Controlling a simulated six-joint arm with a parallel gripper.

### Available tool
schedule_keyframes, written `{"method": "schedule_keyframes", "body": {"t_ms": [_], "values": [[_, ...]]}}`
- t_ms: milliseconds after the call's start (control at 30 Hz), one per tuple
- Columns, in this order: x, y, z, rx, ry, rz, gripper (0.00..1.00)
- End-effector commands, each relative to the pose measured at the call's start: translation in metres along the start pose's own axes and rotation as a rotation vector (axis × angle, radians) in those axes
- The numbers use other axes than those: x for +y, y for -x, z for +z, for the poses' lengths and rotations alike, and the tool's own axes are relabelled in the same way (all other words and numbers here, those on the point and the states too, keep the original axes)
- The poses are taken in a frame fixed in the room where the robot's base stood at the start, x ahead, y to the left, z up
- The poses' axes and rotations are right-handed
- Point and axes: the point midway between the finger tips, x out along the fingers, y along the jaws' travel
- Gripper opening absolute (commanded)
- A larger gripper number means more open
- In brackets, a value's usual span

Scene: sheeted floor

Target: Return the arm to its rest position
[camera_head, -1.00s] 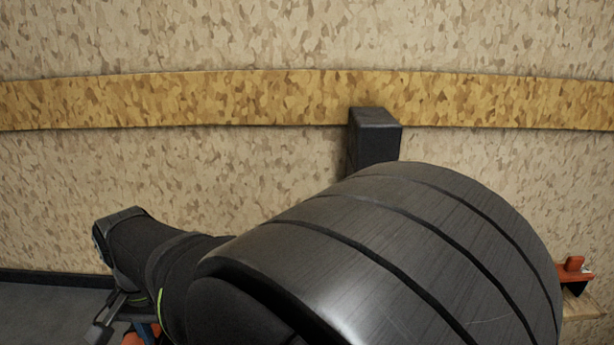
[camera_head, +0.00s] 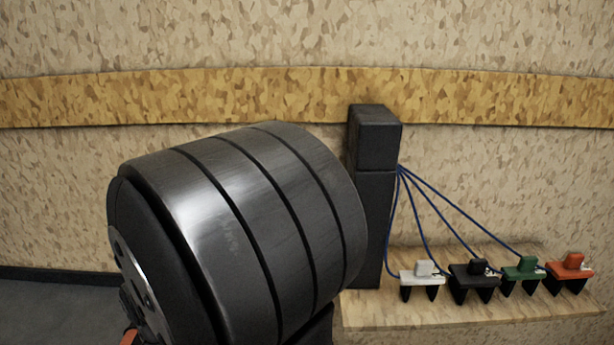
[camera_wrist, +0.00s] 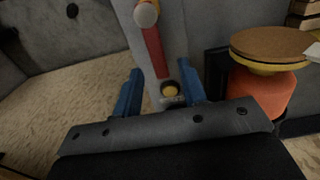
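My gripper (camera_wrist: 158,82) shows in the wrist view with its two blue fingers spread apart. No object is visibly held between them. A pale grey panel with a red strip (camera_wrist: 154,50) stands beyond the fingers, with a round yellowish spot near its lower end. In the camera_head view my large dark arm link (camera_head: 250,215) fills the lower middle. My gripper is out of sight there.
A dark post (camera_head: 375,200) stands behind my arm at a wooden shelf (camera_head: 400,318). Blue cables (camera_head: 440,205) run from it to white (camera_head: 422,276), black (camera_head: 474,276), green (camera_head: 523,272) and orange (camera_head: 568,267) pieces. An orange stool-like object (camera_wrist: 262,92) stands right in the wrist view.

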Motion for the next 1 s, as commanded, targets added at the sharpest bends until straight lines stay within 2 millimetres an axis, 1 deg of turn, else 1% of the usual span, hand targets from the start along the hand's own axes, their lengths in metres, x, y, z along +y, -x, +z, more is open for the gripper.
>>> {"method": "schedule_keyframes", "body": {"t_ms": [33,100,300,433,833,1000], "values": [[0.0004,-0.0096,0.0004,-0.003,0.000,0.003,0.38],[0.0013,-0.0165,0.0002,-0.001,-0.014,0.001,0.38],[0.0078,-0.0142,0.0006,0.001,-0.137,-0.001,0.38],[0.0095,-0.0141,0.0008,0.001,-0.171,-0.001,0.38],[0.0096,-0.0139,0.0009,0.000,-0.175,0.000,0.38],[0.0063,-0.0140,0.0005,0.000,-0.118,0.000,0.38]]}}
